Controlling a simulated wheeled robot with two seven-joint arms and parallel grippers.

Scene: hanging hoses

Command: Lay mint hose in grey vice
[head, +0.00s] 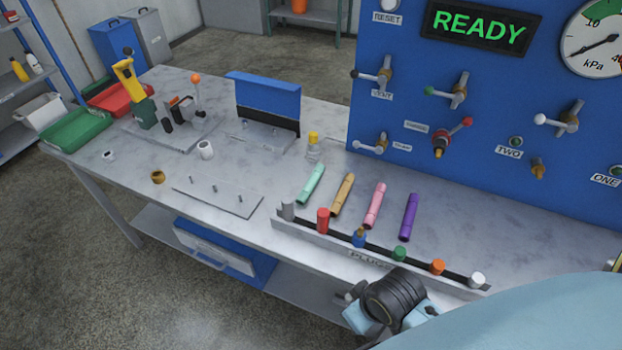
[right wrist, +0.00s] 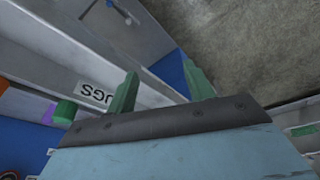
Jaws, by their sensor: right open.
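The mint hose (head: 311,184) is a short tube lying on the table, leftmost in a row of hoses. A grey clamp-like device with an orange-knobbed lever, which seems to be the grey vice (head: 184,110), stands on a plate at the back left of the table. I cannot see any hose in it. My right gripper shows in the right wrist view (right wrist: 160,85) with two green fingers spread apart and nothing between them. It is near the front of the plug rail, well away from the mint hose. My left gripper is not in view.
Tan (head: 343,194), pink (head: 374,205) and purple (head: 409,216) hoses lie beside the mint one. The plug rail (head: 310,238) with upright coloured plugs runs in front. A pegged plate (head: 240,206) lies left. The blue valve panel (head: 480,110) stands behind the hoses.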

